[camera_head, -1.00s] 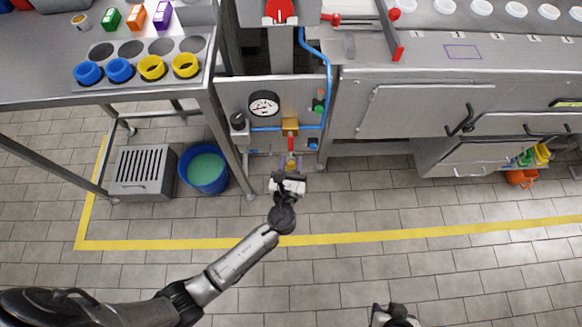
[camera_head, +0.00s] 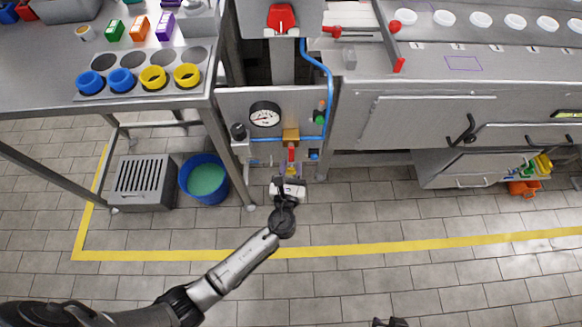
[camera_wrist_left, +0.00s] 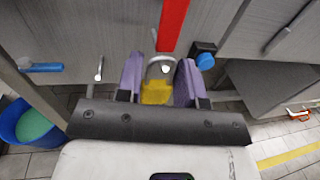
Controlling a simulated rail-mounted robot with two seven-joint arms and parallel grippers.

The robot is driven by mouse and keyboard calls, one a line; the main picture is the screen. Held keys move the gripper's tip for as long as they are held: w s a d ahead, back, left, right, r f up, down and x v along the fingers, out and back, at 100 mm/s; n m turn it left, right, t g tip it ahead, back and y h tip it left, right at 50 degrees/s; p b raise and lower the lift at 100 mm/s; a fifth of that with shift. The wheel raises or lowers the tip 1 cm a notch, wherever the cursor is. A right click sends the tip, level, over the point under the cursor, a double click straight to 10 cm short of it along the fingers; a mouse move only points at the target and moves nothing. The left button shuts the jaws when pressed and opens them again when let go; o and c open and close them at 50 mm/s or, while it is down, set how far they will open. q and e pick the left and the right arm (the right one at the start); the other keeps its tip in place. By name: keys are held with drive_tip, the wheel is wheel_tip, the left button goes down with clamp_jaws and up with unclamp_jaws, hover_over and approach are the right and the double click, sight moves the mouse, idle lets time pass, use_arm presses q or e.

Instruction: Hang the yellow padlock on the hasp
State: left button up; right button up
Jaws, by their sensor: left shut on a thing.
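My left gripper (camera_head: 291,173) is shut on the yellow padlock (camera_wrist_left: 157,92), in front of the low steel panel. In the left wrist view its purple fingers stand on either side of the padlock's body, and the grey shackle points up and away from the gripper. A red bar (camera_wrist_left: 172,25), which looks like the valve's lever, ends just above the shackle. I cannot tell whether they touch, and I cannot pick out the hasp clearly. In the head view the red lever (camera_head: 291,153) hangs below a brass valve. Only the tip of my right gripper (camera_head: 390,322) shows at the bottom edge.
The panel carries a gauge (camera_head: 265,114), a blue pipe (camera_head: 329,85) and a green knob (camera_head: 320,116). A blue bucket (camera_head: 203,178) and a slotted grey box (camera_head: 144,182) stand to the left. The tiled floor in front is free. A steel cabinet (camera_head: 415,120) is at right.

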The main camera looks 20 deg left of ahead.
idle(0.3)
use_arm(q)
drive_tip(key=o, duration=1)
drive_tip(key=shift+s, duration=0.3)
drive_tip(key=p+v, duration=0.3)
drive_tip(key=v, duration=1)
drive_tip(key=shift+d, duration=0.15)
